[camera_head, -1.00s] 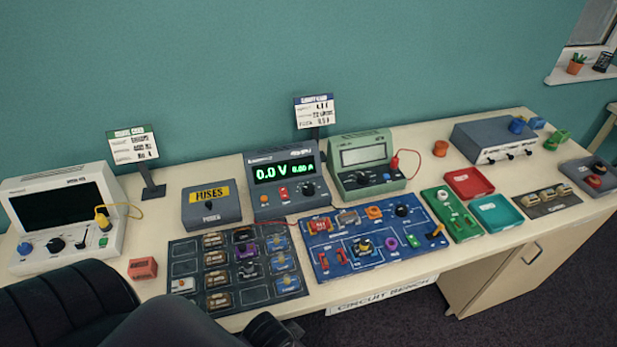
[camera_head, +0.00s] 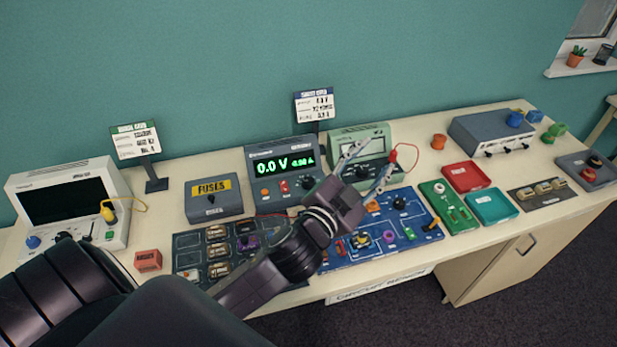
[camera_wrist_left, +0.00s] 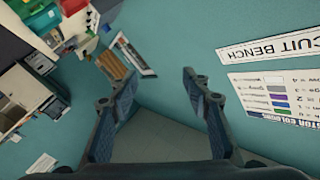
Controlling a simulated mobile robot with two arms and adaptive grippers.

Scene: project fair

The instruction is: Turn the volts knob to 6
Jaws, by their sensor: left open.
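The power supply (camera_head: 255,149) stands at the back of the bench, its green display reading 0.0 V. A dark round knob (camera_head: 308,183) sits at the right of its front, beside a red switch (camera_head: 284,187) and an orange button. I take this knob as the volts knob; its label is too small to read. My left gripper (camera_head: 373,160) is open and empty, its fingers spread in front of the green meter (camera_head: 349,140), to the right of the knob. In the left wrist view its two fingers (camera_wrist_left: 150,90) are apart with nothing between them. My right gripper is not in view.
My left arm crosses above the component tray (camera_head: 185,243) and blue circuit board (camera_head: 375,252), hiding parts of both. The fuses box (camera_head: 230,208) is left of the supply. A red lead loops by the green meter. Red (camera_head: 467,176) and teal trays lie right.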

